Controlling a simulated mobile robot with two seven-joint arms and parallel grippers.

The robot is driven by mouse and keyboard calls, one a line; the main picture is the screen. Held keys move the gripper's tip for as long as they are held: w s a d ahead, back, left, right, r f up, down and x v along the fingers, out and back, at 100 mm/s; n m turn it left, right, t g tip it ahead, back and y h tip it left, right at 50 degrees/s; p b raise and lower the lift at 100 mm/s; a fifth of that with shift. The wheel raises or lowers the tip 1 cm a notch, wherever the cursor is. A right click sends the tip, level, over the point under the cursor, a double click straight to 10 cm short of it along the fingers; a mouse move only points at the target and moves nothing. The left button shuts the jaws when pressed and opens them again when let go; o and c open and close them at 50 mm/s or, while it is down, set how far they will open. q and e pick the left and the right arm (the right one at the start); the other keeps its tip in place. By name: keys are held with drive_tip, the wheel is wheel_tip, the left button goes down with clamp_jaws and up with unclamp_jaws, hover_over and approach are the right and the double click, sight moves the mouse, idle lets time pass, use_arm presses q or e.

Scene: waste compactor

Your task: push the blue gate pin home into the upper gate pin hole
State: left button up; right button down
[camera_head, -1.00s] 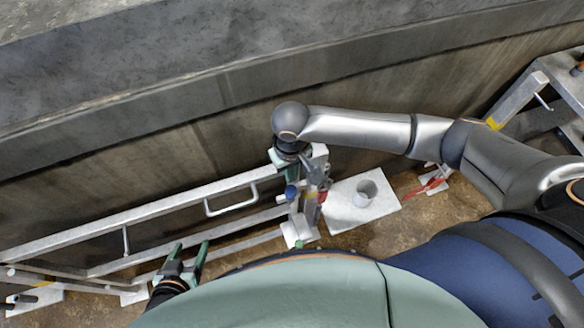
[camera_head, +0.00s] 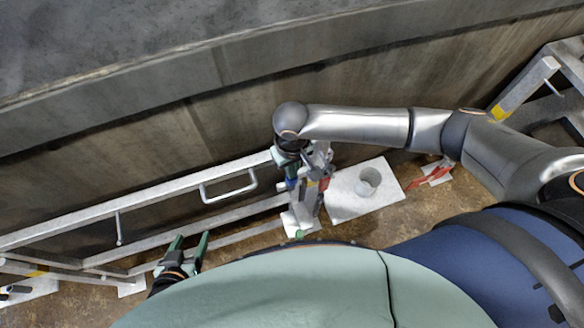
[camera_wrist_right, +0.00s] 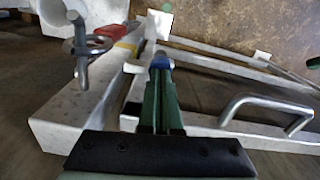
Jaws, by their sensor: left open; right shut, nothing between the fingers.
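The blue gate pin (camera_wrist_right: 162,63) shows as a blue end just past my right fingertips in the right wrist view. A small blue patch of it (camera_head: 291,183) shows beside the gate post in the head view. My right gripper (camera_wrist_right: 159,82) is shut and empty, its green fingers together, pointing at the pin's blue end; I cannot tell whether they touch it. The upper gate pin hole is hidden, and how deep the pin sits cannot be seen. My left gripper (camera_head: 186,250) is open and empty, low in front of the gate (camera_head: 140,199).
A grey U-shaped handle (camera_head: 229,187) stands out from the gate left of the pin. A metal clasp with a red grip (camera_wrist_right: 108,32) is on the post (camera_wrist_right: 75,113). Right of the post, a white plate (camera_head: 344,201) carries a grey cup (camera_head: 368,181). A wall runs behind.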

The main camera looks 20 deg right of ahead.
drive_tip(key=shift+f, duration=0.3)
wheel_tip(320, 180, up, 2)
drive_tip(key=p, duration=0.3)
drive_tip(key=shift+r, duration=0.1)
drive_tip(key=shift+r+p, duration=0.35)
drive_tip(key=shift+r, duration=0.4)
wheel_tip(320, 180, up, 12)
drive_tip(key=shift+f, duration=0.15)
